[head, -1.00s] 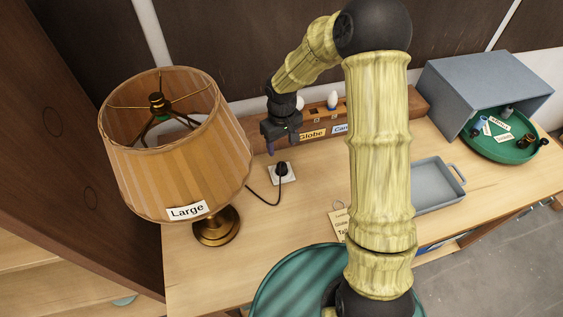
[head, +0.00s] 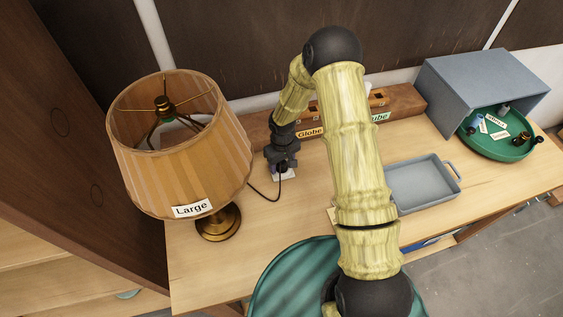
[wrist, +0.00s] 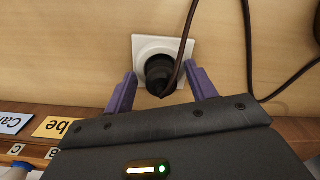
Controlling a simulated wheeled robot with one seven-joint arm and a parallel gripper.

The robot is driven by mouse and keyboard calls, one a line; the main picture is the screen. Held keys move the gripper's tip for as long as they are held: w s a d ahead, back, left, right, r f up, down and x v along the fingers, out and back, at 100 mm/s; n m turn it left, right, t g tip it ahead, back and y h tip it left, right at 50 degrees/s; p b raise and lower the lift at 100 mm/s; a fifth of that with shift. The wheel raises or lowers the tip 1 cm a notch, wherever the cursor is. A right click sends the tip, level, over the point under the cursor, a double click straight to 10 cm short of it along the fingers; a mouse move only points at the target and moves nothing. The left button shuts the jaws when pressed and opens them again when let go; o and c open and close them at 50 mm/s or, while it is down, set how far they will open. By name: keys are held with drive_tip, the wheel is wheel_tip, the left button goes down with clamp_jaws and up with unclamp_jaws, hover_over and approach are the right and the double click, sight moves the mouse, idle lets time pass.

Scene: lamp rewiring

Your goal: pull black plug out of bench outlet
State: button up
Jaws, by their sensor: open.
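The black plug (wrist: 158,75) sits in the white bench outlet (wrist: 141,45) in the wrist view, with its dark cord running up from it. My gripper (wrist: 160,88) is open, its two purple fingers on either side of the plug and apart from it in the picture. In the head view my gripper (head: 281,172) is down at the outlet (head: 287,178), and mostly hides the plug and outlet. The cord (head: 262,193) runs left from there toward the lamp.
The large lamp (head: 185,150) stands left of my gripper. A wooden rack (head: 400,100) with labels is behind it. A grey tray (head: 425,185), a blue-grey box (head: 485,80) and a green round tray (head: 500,150) are to the right. Bare bench lies in front of the outlet.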

sight(282, 162)
drive_tip(key=shift+s, duration=0.1)
drive_tip(key=shift+a, duration=0.1)
drive_tip(key=c, duration=0.6)
drive_tip(key=o, duration=0.6)
wheel_tip(282, 162, up, 17)
drive_tip(key=b, duration=0.3)
drive_tip(key=shift+r+b, duration=0.2)
drive_tip(key=shift+b, duration=0.15)
